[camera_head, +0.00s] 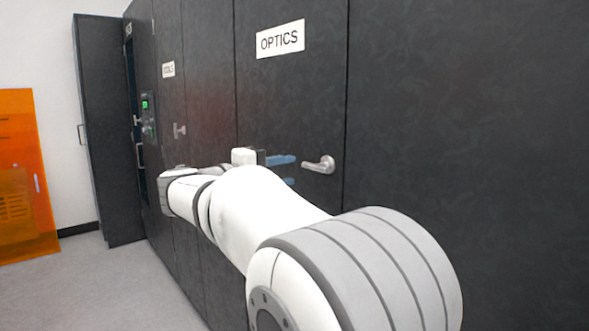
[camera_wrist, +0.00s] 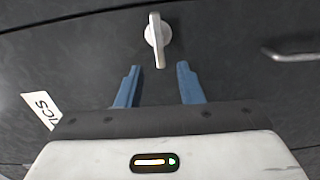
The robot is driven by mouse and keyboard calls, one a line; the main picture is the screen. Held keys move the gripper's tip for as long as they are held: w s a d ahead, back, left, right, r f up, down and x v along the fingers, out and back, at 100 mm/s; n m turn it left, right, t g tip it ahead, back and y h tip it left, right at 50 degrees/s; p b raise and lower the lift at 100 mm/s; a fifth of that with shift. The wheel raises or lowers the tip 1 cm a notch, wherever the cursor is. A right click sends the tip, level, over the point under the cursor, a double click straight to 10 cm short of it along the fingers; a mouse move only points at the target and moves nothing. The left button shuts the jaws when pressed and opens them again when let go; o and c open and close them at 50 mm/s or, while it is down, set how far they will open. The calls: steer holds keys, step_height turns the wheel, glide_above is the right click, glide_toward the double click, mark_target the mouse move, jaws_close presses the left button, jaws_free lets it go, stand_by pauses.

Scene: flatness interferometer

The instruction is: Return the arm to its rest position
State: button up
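My arm reaches forward from the lower right in the head view and runs along a dark cabinet front. My gripper (camera_head: 291,170) is at the far end, with its blue fingers pointing right, close to the silver lever handle (camera_head: 318,165) of the door labelled OPTICS. In the wrist view my gripper (camera_wrist: 157,79) has its two blue fingers spread apart, with nothing between them. A silver handle (camera_wrist: 157,40) lies just beyond the fingertips, and no contact shows.
The OPTICS label (camera_head: 280,39) is above the handle. Another handle (camera_wrist: 291,54) shows at right in the wrist view. Further left are a control panel with a green display (camera_head: 148,103), an open dark door (camera_head: 108,150) and an orange panel (camera_head: 28,175). The grey floor (camera_head: 90,290) looks clear.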

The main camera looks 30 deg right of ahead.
steer(key=shift+s+a, duration=0.1)
stand_by(0.5)
steer(key=s+a+f+n+y+p, duration=0.1)
steer(key=s+a+f+y+p, duration=0.3)
steer(key=s+f+y+p, duration=0.5)
steer(key=s+a+f+m+y+p, duration=0.2)
steer(key=s+a+f+y+p, duration=0.2)
steer(key=s+a+y+p, duration=0.4)
steer(key=shift+s+a+f+y+p, duration=0.2)
steer(key=shift+s+a+y+p, duration=0.35)
steer(key=shift+s+a, duration=1.6)
steer(key=shift+w+a, duration=0.8)
steer(key=shift+w, duration=0.05)
steer(key=shift+c, duration=0.5)
